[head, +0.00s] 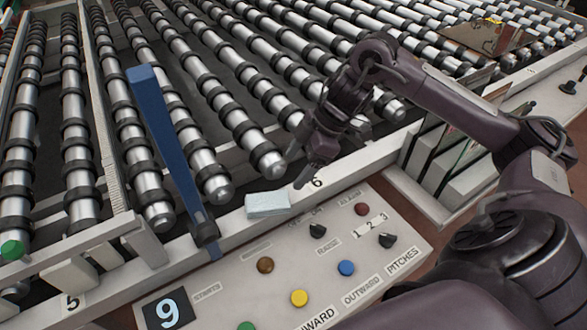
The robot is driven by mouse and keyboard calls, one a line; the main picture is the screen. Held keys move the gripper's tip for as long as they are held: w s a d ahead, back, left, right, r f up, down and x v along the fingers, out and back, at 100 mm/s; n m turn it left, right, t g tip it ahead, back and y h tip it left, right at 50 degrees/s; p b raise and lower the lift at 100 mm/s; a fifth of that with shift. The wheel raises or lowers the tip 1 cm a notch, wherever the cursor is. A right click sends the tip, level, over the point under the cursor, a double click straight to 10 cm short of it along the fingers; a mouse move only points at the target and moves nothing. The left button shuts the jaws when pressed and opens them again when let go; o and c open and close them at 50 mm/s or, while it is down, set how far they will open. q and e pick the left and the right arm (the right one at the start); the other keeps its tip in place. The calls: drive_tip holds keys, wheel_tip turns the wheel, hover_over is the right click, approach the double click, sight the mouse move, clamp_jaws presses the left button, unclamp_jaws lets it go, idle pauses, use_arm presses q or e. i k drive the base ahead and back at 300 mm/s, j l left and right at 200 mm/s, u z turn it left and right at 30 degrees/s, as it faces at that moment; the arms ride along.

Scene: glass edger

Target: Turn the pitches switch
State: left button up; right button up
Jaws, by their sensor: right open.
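The pitches switch (387,240) is a small black knob on the light control panel (225,311). The printed word PITCHES is beside it and the numbers 1 2 3 are above it. My right gripper (299,168) is open and empty, with its fingers pointing down. In the picture it is up and left of the switch, over the front rail near the number 6, apart from the knob. The switch is in plain sight, but its exact setting is too small to tell. My left gripper is not in view.
Another black knob (318,230) and red, brown, blue (346,268), yellow and green buttons sit close around on the panel. A pale block (267,204) lies on the rail. A blue bar (168,150) stands at left; rollers (235,115) fill the back.

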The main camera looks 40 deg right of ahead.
sight(387, 240)
drive_tip(key=k, duration=1.5)
